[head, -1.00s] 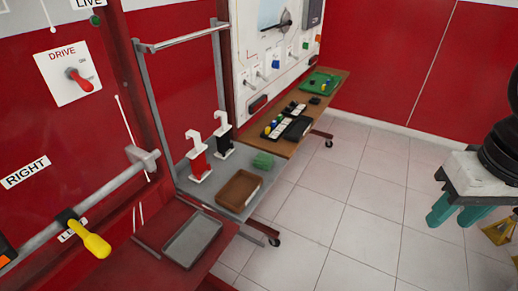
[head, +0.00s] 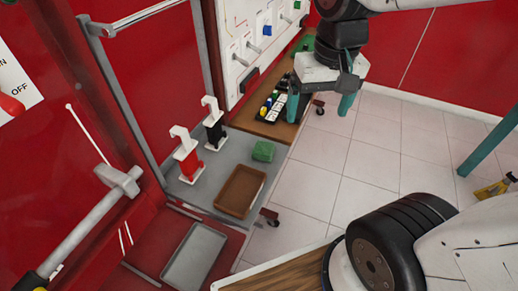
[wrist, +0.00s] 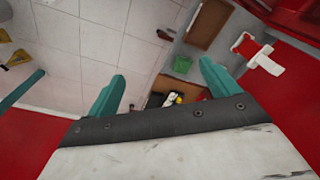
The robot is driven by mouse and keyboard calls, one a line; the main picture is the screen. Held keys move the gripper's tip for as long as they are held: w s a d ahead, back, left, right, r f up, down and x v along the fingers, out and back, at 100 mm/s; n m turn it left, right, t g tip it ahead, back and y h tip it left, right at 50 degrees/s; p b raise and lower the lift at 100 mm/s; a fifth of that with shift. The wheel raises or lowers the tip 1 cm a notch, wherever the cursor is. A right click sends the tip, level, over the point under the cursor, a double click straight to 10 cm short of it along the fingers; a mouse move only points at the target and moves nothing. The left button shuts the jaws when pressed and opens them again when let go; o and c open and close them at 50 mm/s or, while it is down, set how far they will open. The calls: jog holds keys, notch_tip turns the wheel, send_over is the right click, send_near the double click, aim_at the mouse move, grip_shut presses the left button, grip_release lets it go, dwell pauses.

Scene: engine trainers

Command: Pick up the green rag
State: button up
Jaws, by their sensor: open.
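The green rag (head: 263,151) is a small folded block on the grey shelf (head: 222,160), near its right edge, beside a brown tray. It also shows in the wrist view (wrist: 182,64), beyond the gap between the fingers. My gripper (head: 320,104) is open and empty, with teal fingers spread apart. It hangs to the upper right of the rag in the head view, in front of the wooden bench, and does not touch the rag. In the wrist view both fingers of my gripper (wrist: 162,74) show, with nothing between them.
A brown tray (head: 240,191) lies in front of the rag. A grey tray (head: 194,256) lies on the red surface at front.

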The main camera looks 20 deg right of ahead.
jog(key=w+f+m, duration=0.2)
jog(key=w+f, duration=0.3)
jog(key=w, duration=0.4)
jog(key=m+g, duration=0.1)
jog(key=m, duration=0.3)
send_over(264, 148)
notch_tip(264, 148, down, 17)
jog(key=shift+s+f, duration=0.15)
notch_tip(264, 148, down, 7)
jog(key=shift+f, duration=0.7)
jog(key=c, duration=1.1)
